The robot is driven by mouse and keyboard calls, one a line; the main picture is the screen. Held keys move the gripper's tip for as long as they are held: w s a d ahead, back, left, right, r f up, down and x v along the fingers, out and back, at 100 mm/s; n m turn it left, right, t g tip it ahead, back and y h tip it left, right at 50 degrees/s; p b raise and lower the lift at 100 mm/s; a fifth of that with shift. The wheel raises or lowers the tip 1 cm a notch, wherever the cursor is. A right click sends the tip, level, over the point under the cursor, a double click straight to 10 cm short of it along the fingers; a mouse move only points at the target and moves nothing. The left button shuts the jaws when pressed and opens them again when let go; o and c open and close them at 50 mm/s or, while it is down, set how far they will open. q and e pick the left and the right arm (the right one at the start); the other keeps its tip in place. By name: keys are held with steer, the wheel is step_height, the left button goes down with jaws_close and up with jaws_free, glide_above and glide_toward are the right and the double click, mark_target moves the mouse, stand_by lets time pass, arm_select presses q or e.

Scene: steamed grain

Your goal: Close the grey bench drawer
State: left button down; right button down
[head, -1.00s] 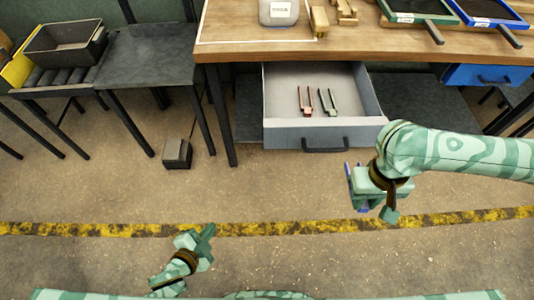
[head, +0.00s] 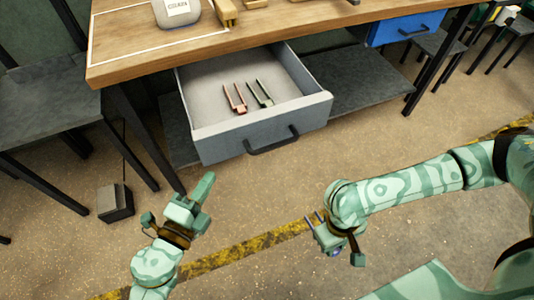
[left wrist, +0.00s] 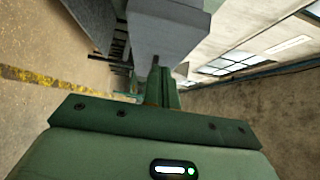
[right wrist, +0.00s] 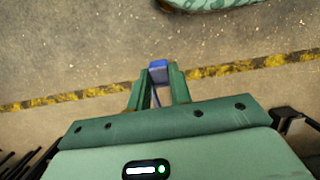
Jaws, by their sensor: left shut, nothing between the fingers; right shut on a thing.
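The grey bench drawer (head: 220,148) stands pulled out under the wooden bench, with a dark bar handle (head: 272,141) on its front. A red two-pronged item (head: 236,100) and a dark green one (head: 261,94) lie inside. My left gripper (head: 206,185) is shut and empty, in front of the drawer's left part and apart from it in the head view. The left wrist view shows its closed fingers (left wrist: 163,88) pointing towards a grey box-like form, probably the drawer. My right gripper (head: 318,226) is shut on a blue item (right wrist: 158,70), mostly hidden by the fingers, away from the drawer.
The wooden bench top (head: 130,62) bears a grey rounded case (head: 177,10). A blue drawer (head: 405,27) sits under its right part. A dark side table (head: 40,115) stands at the left, and a small dark box (head: 115,203) is on the floor. Open floor lies before the drawer.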

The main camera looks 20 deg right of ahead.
arm_select(q)
steer(key=w, duration=0.2)
steer(key=w+b, duration=0.1)
steer(key=shift+w+d+f, duration=0.15)
steer(key=shift+w+d, duration=0.25)
arm_select(e)
steer(key=shift+s+f, duration=0.1)
steer(key=shift+f, duration=0.5)
arm_select(q)
steer(key=shift+w, duration=0.55)
arm_select(e)
steer(key=shift+f, duration=0.1)
